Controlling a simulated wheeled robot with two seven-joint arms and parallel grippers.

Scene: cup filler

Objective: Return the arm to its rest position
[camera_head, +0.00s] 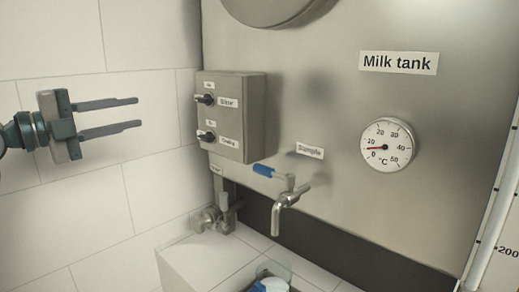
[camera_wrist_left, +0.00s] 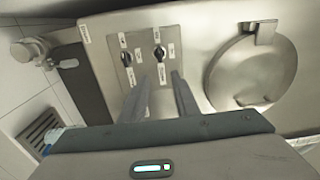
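My left gripper (camera_head: 138,112) comes in from the left in the head view, in front of the white tiled wall. Its two fingers are apart with nothing between them, and it stands clear to the left of the switch box. In the left wrist view the gripper (camera_wrist_left: 167,78) points towards the switch box (camera_wrist_left: 140,60) with its two knobs. The grey switch box also shows in the head view (camera_head: 240,140) on the steel milk tank. My right gripper is in neither view.
The milk tank (camera_head: 340,95) carries a dial thermometer (camera_head: 388,146) and a sampling tap (camera_head: 284,200) with a blue handle. Below it, a clear vessel with a blue part (camera_head: 270,284) is cut by the lower edge. A round hatch (camera_wrist_left: 250,72) shows in the wrist view.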

